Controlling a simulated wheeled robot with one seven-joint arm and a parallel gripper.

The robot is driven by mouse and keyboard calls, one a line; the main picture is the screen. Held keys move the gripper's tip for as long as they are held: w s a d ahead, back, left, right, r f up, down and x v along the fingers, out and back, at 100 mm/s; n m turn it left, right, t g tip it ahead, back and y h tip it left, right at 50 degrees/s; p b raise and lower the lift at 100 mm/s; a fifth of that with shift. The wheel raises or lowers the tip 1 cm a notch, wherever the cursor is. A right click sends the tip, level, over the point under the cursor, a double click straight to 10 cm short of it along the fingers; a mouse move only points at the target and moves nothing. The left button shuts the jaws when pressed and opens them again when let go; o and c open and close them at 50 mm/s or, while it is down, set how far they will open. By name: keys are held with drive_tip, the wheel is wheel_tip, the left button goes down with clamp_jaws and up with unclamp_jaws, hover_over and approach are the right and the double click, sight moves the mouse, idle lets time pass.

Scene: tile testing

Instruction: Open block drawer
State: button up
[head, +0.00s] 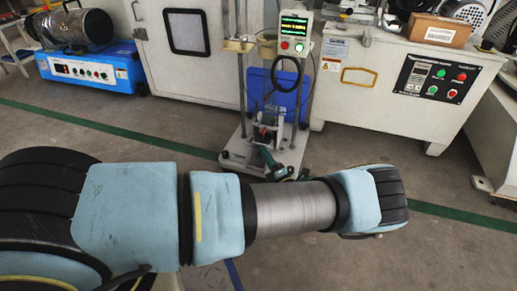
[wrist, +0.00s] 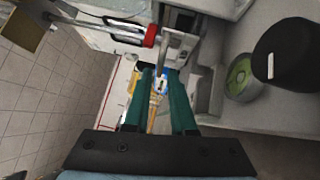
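No drawer can be identified for certain in either view. In the head view a white cabinet (head: 385,109) at the right has a yellow loop handle (head: 359,76) on its front; whether this part is a drawer cannot be told. In the wrist view my gripper (wrist: 159,72) has two long teal fingers, apart from each other. A blue-and-white thing (wrist: 160,83) and a tan thing show in the gap, seemingly beyond the fingers, with no clear grasp. A grey metal frame is just past the fingertips.
A tester on a stand (head: 265,130) with a control box (head: 294,33) stands at the centre. A blue machine (head: 92,69) is at the left. A cardboard box (head: 440,30) sits on the white cabinet. The wrist view shows a red-ended bar (wrist: 151,36) and a black cylinder (wrist: 286,52).

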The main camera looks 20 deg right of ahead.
drive_tip(key=shift+w+a+r+b, duration=0.15)
drive_tip(key=shift+w+b, duration=0.15)
drive_tip(key=shift+w, duration=0.8)
drive_tip(key=shift+w+d+r+b, duration=0.15)
drive_tip(key=shift+w+b, duration=0.1)
drive_tip(key=shift+w, duration=0.85)
drive_tip(key=shift+a, duration=0.1)
clamp_jaws()
drive_tip(key=shift+s, duration=0.1)
